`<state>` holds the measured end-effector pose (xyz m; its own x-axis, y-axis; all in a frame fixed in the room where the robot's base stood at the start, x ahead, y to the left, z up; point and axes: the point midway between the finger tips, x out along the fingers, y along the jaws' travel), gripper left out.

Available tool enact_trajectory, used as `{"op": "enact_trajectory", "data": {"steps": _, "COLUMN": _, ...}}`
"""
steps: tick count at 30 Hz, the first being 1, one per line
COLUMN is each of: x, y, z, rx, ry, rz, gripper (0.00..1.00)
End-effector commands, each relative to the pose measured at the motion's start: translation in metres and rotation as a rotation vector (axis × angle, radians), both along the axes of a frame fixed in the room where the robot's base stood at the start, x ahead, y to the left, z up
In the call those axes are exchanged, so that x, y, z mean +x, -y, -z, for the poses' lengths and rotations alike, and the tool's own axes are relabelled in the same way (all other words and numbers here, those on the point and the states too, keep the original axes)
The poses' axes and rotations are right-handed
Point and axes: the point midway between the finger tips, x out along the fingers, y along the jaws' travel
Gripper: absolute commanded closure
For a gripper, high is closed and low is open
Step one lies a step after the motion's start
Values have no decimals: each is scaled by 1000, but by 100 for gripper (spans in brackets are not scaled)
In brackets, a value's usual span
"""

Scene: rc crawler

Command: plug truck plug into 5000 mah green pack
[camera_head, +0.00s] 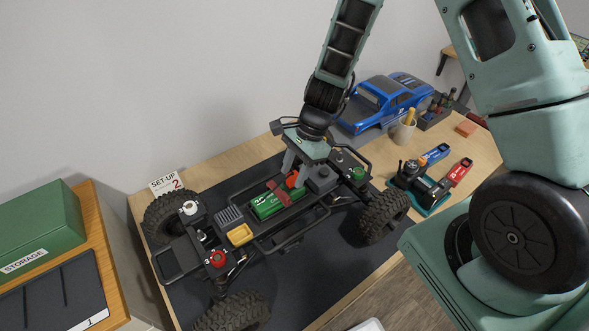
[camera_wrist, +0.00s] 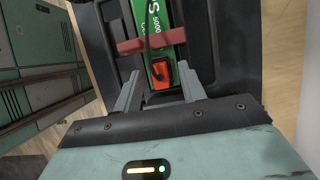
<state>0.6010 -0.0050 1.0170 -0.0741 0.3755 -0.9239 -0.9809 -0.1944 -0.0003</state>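The green pack (camera_head: 266,205) lies in the truck chassis (camera_head: 300,222) under a red strap (camera_head: 280,192). In the wrist view the pack (camera_wrist: 166,18) shows "5000" lettering, with the strap (camera_wrist: 150,44) across it. An orange-red plug (camera_wrist: 161,72) with a dark wire sits by the near end of the pack; it also shows in the head view (camera_head: 291,182). I cannot tell whether it is the truck's plug or the pack's own connector, or whether it is mated. My gripper (camera_wrist: 160,88) is open, its fingers on either side of the plug with gaps. It points down over the chassis (camera_head: 296,172).
The truck stands on a dark mat (camera_head: 345,270) on a wooden table. A blue truck body (camera_head: 385,103), a cup (camera_head: 403,131) and a tool tray (camera_head: 437,112) stand at the back.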

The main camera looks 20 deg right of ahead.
Motion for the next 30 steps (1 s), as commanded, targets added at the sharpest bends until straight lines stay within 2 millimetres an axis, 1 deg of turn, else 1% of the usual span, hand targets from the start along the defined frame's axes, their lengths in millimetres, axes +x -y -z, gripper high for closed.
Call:
{"op": "enact_trajectory", "data": {"steps": 8, "x": 0, "y": 1, "z": -2, "rx": 0, "ry": 1, "rz": 0, "gripper": 59}}
{"op": "enact_trajectory", "data": {"steps": 11, "x": 2, "y": 4, "z": -9, "rx": 0, "ry": 3, "rz": 0, "gripper": 59}}
{"op": "enact_trajectory", "data": {"steps": 13, "x": 3, "y": 7, "z": -18, "rx": -1, "ry": 5, "rz": -1, "gripper": 59}}
{"op": "enact_trajectory", "data": {"steps": 17, "x": 5, "y": 17, "z": -42, "rx": -2, "ry": 7, "rz": 0, "gripper": 59}}
{"op": "enact_trajectory", "data": {"steps": 24, "x": 9, "y": 38, "z": -94, "rx": 0, "ry": 8, "rz": 0, "gripper": 59}}
{"op": "enact_trajectory", "data": {"steps": 30, "x": 12, "y": 54, "z": -132, "rx": -1, "ry": 6, "rz": 1, "gripper": 59}}
